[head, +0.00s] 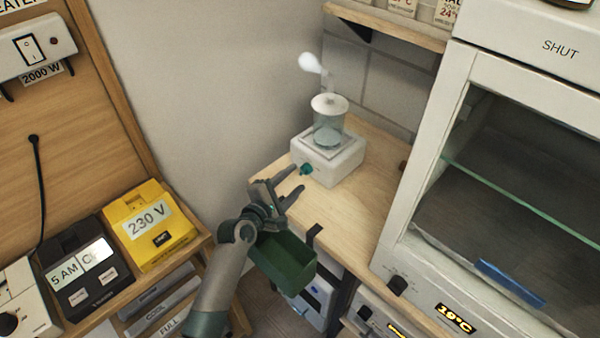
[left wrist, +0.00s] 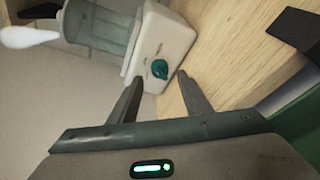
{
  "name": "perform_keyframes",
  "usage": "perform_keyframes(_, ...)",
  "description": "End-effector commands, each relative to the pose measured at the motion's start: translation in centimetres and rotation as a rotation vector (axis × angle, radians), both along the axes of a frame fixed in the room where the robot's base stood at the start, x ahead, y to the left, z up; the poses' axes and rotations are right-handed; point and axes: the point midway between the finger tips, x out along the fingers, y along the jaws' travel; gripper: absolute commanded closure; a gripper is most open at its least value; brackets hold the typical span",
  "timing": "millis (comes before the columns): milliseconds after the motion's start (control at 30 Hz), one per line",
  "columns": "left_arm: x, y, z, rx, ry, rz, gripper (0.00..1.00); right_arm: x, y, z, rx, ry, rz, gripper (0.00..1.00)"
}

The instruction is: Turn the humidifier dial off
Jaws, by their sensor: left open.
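The humidifier (head: 328,162) is a white box with a clear, lidded tank (head: 329,122) on top, standing on the wooden counter. White mist (head: 311,63) hangs above it. Its teal dial (head: 306,169) is on the front face. My left gripper (head: 294,182) is open just in front of the dial, apart from it. In the left wrist view the dial (left wrist: 159,69) shows ahead of and between the two open fingers (left wrist: 157,92), on the white box (left wrist: 165,45). My right gripper is not in view.
A green bin (head: 285,265) hangs at the counter's front edge below my left gripper. A glass-fronted cabinet (head: 500,180) stands at right. The wooden counter (head: 350,215) is clear before the humidifier.

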Motion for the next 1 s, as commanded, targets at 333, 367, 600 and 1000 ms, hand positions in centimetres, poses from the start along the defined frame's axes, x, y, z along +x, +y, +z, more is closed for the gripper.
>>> perform_keyframes(333,3.1,-1.9,-0.7,0.001,-0.001,0.0,0.56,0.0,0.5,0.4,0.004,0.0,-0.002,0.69)
perform_keyframes(367,3.2,-2.0,-0.7,0.001,-0.001,0.0,0.56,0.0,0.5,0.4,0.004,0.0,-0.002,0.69)
perform_keyframes(600,3.4,-2.1,-0.9,0.001,0.0,-0.001,0.56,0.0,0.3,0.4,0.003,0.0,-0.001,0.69)
perform_keyframes(1000,3.4,-2.1,-0.9,0.0,0.001,0.0,0.97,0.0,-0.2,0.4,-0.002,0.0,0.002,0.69)
